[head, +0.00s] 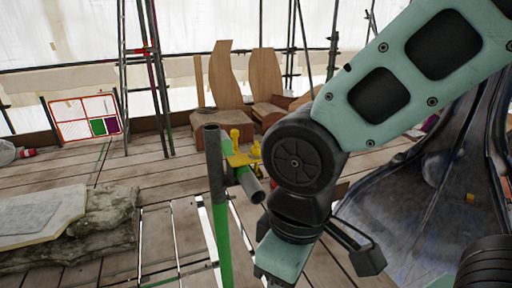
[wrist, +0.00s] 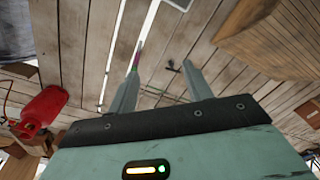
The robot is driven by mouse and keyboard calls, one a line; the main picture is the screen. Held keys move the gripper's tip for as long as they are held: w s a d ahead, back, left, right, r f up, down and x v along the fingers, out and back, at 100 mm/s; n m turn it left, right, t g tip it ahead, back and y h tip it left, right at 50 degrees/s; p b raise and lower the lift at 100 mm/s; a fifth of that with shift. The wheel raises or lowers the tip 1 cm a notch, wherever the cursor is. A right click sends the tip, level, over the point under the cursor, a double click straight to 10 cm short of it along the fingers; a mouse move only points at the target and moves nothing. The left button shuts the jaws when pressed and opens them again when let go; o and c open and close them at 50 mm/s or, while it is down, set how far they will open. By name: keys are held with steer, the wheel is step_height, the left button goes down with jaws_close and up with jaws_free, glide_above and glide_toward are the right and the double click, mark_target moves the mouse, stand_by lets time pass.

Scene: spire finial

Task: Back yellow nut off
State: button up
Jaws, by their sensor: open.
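A yellow clamp fitting (head: 242,159) sits beside the top of an upright scaffold pole (head: 222,225), grey above and green below. Yellow knobs stand up from it, and a short grey tube (head: 249,184) projects at it. Which yellow part is the nut I cannot tell at this size.
A stone slab (head: 106,220) lies at left. Curved wooden panels (head: 228,78) stand behind. A dark sculpted mass (head: 420,215) fills the right. A framed colour panel (head: 70,118) stands at back left. A red canister (wrist: 45,106) is at the wrist view's left. Bright gaps split the planks.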

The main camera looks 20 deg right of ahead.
steer(key=w+a+r+m+p, duration=0.25)
steer(key=w+r+m, duration=0.2)
steer(key=w, duration=0.45)
step_height(320, 180, up, 11)
steer(key=m+p, duration=0.8)
steer(key=m, duration=0.9)
glide_above(256, 147)
steer(key=shift+h, duration=0.3)
steer(key=f+p, duration=0.1)
steer(key=f, duration=0.4)
steer(key=f+p, duration=0.2)
steer(key=f, duration=0.4)
steer(key=f+p, duration=0.1)
steer(key=f, duration=0.5)
steer(key=shift+w+d+f, duration=0.15)
steer(key=shift+w, duration=0.15)
steer(key=shift+n, duration=0.25)
steer(key=c, duration=1)
